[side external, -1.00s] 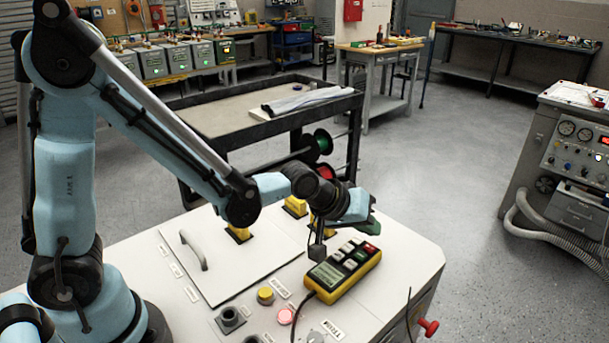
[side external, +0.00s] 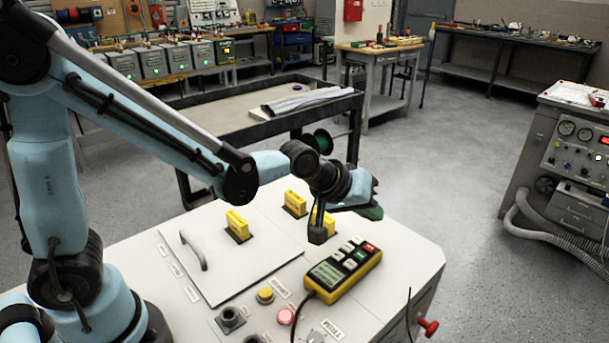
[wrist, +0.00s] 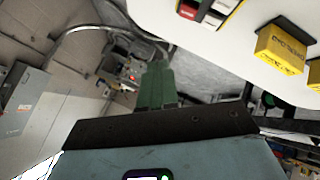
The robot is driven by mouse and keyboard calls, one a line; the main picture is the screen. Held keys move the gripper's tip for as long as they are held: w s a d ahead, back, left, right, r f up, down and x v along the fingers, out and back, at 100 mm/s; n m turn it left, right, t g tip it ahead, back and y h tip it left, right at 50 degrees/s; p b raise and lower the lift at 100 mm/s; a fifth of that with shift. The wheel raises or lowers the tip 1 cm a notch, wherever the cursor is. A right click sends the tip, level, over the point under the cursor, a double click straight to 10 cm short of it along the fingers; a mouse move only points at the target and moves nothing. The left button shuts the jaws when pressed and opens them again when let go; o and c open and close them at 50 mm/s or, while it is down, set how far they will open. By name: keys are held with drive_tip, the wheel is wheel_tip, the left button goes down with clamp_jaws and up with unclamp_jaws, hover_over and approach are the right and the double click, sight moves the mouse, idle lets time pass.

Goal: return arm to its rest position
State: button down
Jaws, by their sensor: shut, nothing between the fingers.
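My gripper (side external: 372,211) hangs over the far right part of the white console top (side external: 262,262), beyond the yellow handheld pendant. Its green fingers are together and empty in the wrist view (wrist: 156,85). In the side view the fingertips are small and partly hidden by the wrist. The light blue arm reaches in from the left, bent at the elbow, and the gripper stands clear above the surface.
The yellow pendant (side external: 345,274) lies on the console below my wrist. Yellow blocks (side external: 237,225) stand in the console top, and a lid handle (side external: 194,250) rises at the left. A black cart (side external: 222,127) stands behind. Floor to the right is open.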

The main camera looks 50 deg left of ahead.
idle(0.3)
drive_tip(key=s+a+r+m+g+y, duration=0.1)
drive_tip(key=s+a+m, duration=0.1)
drive_tip(key=s+a, duration=0.3)
drive_tip(key=s+a+r+m+y, duration=0.1)
drive_tip(key=s+a+r+m, duration=0.1)
drive_tip(key=s+a, duration=0.4)
drive_tip(key=s+m, duration=0.1)
drive_tip(key=s, duration=0.3)
drive_tip(key=shift+s+a+r+g+y, duration=0.15)
drive_tip(key=shift+s+a+g+y, duration=0.05)
drive_tip(key=shift+s+g+y, duration=0.2)
